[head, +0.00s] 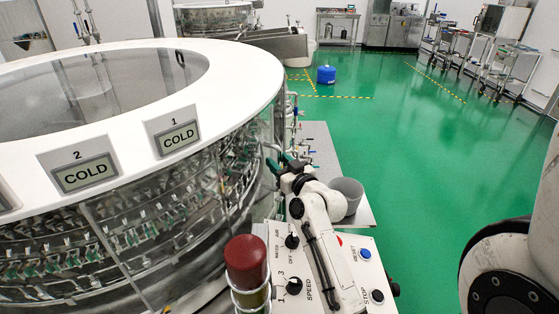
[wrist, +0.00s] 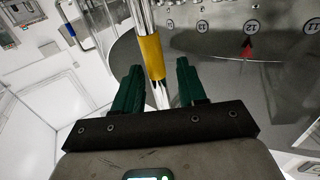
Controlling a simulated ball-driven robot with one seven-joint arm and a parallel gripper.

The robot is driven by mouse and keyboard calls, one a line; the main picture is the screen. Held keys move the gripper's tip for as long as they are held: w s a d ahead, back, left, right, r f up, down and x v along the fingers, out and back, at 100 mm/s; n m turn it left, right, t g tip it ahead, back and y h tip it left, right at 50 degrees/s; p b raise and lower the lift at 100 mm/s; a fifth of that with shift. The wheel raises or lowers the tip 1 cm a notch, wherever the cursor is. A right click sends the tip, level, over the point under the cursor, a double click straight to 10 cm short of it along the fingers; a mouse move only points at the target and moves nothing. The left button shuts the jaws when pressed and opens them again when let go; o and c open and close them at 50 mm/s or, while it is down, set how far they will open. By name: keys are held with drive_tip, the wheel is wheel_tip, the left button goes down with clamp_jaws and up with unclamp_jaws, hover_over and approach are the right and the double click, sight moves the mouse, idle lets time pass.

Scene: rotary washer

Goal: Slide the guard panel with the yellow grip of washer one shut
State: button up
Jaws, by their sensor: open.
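Washer one (head: 225,75) is the large round machine at left with a white top ring, clear walls and racks of small parts inside. A sign reading "1 COLD" (head: 177,133) stands on its ring. My gripper (head: 280,163) is at the washer's right side. In the wrist view, the yellow grip (wrist: 151,57) is a sleeve on a shiny metal bar. My gripper's green fingers (wrist: 158,67) are open, one on each side of the bar by the grip's lower end. I cannot tell whether they touch it. The clear guard panel's outline and position are hard to make out.
A control box (head: 345,262) with knobs and buttons and a red-topped cylinder (head: 247,265) stand in front. A grey bin (head: 348,194) sits beside my arm. A numbered grey plate with a red arrow (wrist: 247,48) is near the fingers. Green floor (head: 420,150) at right is open.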

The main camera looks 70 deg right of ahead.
clamp_jaws()
idle(0.4)
